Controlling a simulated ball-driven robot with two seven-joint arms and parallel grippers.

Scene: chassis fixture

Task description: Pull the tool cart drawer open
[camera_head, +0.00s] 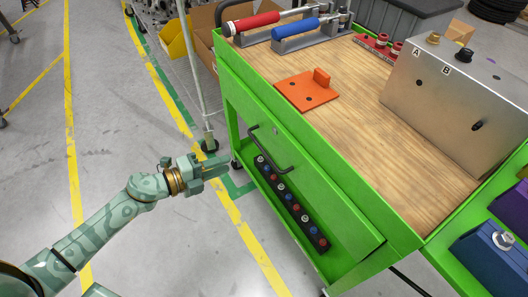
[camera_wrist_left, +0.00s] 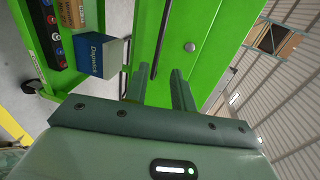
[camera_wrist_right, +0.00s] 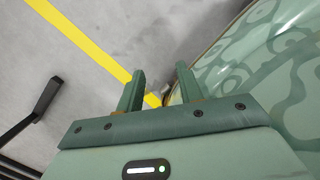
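The green tool cart has a green drawer front (camera_head: 318,190) in its near side, which looks flush with the cart. A black bar handle (camera_head: 270,152) stands out from it. My left gripper (camera_head: 226,164) is open and empty, left of the handle and apart from it. In the left wrist view, the handle (camera_wrist_left: 161,40) shows as a dark bar beyond and between the two spread fingers (camera_wrist_left: 163,80). My right gripper (camera_wrist_right: 157,82) is open and empty over the floor, and is outside the head view.
The wooden cart top (camera_head: 345,115) carries an orange plate (camera_head: 306,92), red-handled (camera_head: 255,22) and blue-handled (camera_head: 296,28) clamps and a metal box (camera_head: 455,95). A black strip with coloured knobs (camera_head: 290,202) lies under the drawer. A blue box (camera_wrist_left: 103,57) stands on the lower shelf.

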